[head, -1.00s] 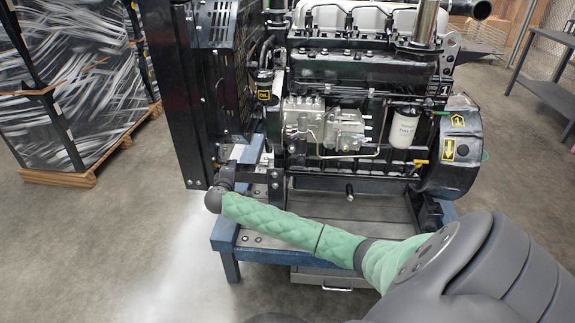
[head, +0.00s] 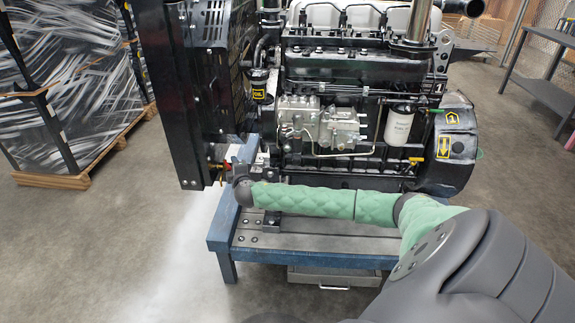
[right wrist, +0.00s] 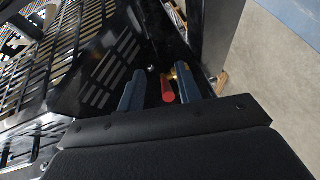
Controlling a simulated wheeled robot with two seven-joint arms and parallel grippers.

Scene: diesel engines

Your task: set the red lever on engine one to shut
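Engine one (head: 350,75), black with a yellow hexagon "1" label on its right end, stands on a blue-framed bench. The red lever (head: 217,167) shows small, low by the radiator frame at the engine's left end. In the right wrist view the red lever (right wrist: 167,90) lies between the two blue fingers of my right gripper (right wrist: 160,86), with a brass fitting behind it. The fingers are open, with gaps visible beside the lever. In the head view my right gripper (head: 238,160) is just right of the lever, partly hidden by its own wrist. My left gripper is not in view.
The radiator frame (head: 180,90) rises close to the left of the gripper. The blue bench (head: 300,240) lies below my right arm. A wrapped pallet load (head: 65,90) stands at left. Floor between is clear.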

